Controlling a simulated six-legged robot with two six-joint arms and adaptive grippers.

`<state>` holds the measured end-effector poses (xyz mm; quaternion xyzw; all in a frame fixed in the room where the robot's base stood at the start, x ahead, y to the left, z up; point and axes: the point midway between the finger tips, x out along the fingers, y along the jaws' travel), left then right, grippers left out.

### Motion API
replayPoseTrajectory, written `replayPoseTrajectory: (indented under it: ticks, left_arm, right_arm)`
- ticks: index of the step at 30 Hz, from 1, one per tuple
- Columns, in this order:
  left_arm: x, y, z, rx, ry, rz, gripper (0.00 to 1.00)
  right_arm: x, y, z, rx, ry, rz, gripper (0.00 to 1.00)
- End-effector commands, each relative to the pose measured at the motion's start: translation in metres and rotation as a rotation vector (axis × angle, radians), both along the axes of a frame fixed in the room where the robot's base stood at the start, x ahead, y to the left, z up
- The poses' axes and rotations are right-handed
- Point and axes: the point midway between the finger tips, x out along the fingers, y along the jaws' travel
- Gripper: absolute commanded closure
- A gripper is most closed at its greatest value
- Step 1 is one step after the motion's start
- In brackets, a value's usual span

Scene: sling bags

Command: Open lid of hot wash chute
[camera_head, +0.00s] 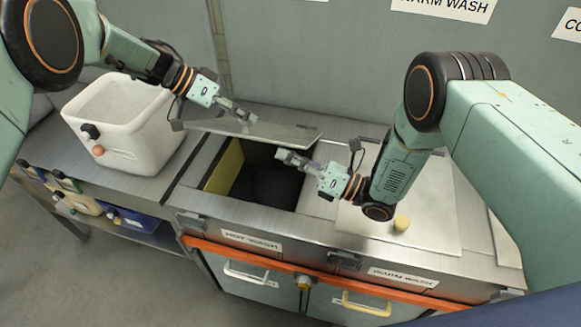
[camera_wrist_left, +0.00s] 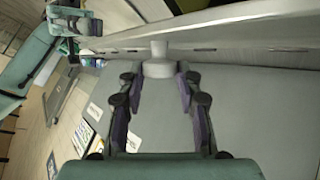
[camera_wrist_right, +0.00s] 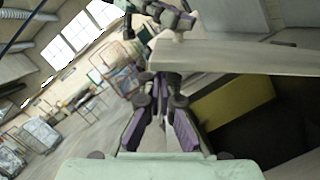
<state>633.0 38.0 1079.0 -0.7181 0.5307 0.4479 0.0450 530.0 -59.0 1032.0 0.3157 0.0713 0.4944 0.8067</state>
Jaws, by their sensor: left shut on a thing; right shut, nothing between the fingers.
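The hot wash chute lid (camera_head: 275,129) is a flat grey metal panel, raised above its opening (camera_head: 265,187), and the dark inside and a yellow inner wall (camera_head: 226,165) show. My left gripper (camera_head: 246,115) is shut on the lid's pale knob (camera_wrist_left: 158,62). My right gripper (camera_head: 288,157) is shut and empty, over the opening close to the lid's edge. In the right wrist view the lid (camera_wrist_right: 240,57) spans in front of my right fingers (camera_wrist_right: 168,82); I cannot tell whether they touch it.
A white bin (camera_head: 120,120) stands on the counter at left. A second closed lid with a yellow knob (camera_head: 401,223) lies to the right, by the warm wash label (camera_head: 403,277). An orange rail (camera_head: 260,256) runs along the front. A grey wall (camera_head: 330,50) stands behind.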

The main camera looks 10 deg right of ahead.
Motion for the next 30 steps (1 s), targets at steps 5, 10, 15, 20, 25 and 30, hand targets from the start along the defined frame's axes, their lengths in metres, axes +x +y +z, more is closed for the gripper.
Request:
replayPoseTrajectory:
  ticks: [5, 10, 15, 20, 25, 30]
  left_arm:
    - [0.0, -0.001, 0.0, 0.001, -0.001, 0.001, 1.0]
    - [0.0, 0.0, 0.0, 0.001, -0.001, 0.001, 1.0]
    - [0.0, 0.0, 0.0, 0.001, -0.001, 0.001, 1.0]
    - [-0.001, 0.0, -0.001, 0.001, 0.002, -0.001, 1.0]
    - [-0.003, 0.0, -0.004, 0.003, 0.008, -0.002, 1.0]
    - [-0.004, 0.0, -0.005, 0.004, 0.011, -0.004, 0.54]
  right_arm:
    - [0.001, -0.001, 0.002, -0.001, 0.002, 0.0, 1.0]
    - [0.001, -0.001, 0.002, 0.0, 0.001, -0.001, 1.0]
    - [0.007, -0.003, 0.011, 0.011, 0.022, -0.001, 1.0]
    - [0.013, -0.006, 0.021, 0.027, 0.052, -0.003, 1.0]
    - [0.015, -0.007, 0.023, 0.03, 0.045, -0.008, 1.0]
    - [0.015, -0.007, 0.023, 0.03, 0.043, -0.009, 1.0]
